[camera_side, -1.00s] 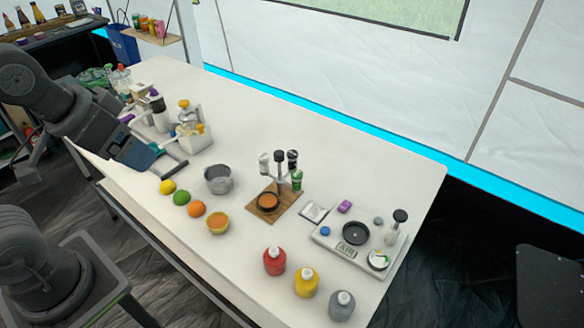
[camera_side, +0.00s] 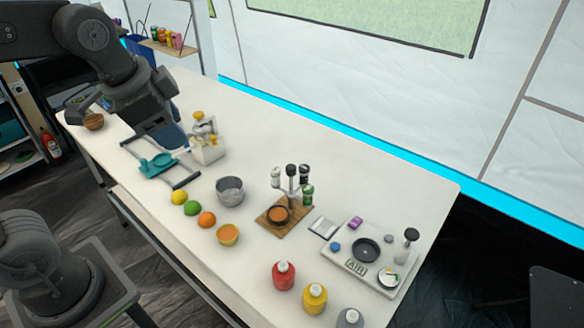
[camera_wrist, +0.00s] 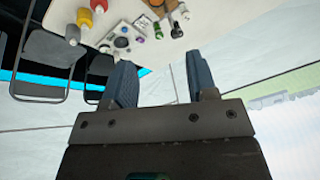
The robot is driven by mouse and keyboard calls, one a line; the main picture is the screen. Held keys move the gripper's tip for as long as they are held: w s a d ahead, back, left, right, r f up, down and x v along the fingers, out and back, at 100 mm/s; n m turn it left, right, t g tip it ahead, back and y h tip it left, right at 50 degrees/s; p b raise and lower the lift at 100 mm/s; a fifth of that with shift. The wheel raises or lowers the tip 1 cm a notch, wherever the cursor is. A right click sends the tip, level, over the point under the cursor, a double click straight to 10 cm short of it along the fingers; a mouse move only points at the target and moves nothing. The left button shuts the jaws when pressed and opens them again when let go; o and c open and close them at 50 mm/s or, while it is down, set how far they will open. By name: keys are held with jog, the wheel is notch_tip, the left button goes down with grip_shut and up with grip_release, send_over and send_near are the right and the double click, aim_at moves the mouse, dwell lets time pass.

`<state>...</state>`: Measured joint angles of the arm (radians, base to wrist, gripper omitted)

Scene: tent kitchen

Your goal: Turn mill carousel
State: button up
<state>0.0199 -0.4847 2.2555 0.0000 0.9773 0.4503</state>
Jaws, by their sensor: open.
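The mill carousel (camera_side: 291,188) stands near the middle of the white bench. It has a wooden base and a post with several mills around it, some dark-topped and one green. In the wrist view the carousel (camera_wrist: 177,29) is at the top, upside down and partly cut off. My gripper (camera_side: 174,145) is to the left of the carousel, above the far-left part of the bench and well apart from it. In the wrist view my gripper (camera_wrist: 159,62) has its two blue fingers apart with nothing between them.
The bench behind is clear.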

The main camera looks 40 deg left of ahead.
jog(key=w+d+m+g, duration=0.2)
jog(key=w+m, duration=0.9)
jog(key=w, duration=0.2)
jog(key=m+g, duration=0.3)
jog(key=m, duration=0.8)
send_near(291, 167)
notch_tip(291, 167, down, 10)
jog(key=shift+s+r, duration=0.1)
jog(key=shift+c, duration=0.5)
jog(key=c, duration=0.8)
jog(key=shift+c, duration=0.2)
jog(key=shift+n, duration=0.4)
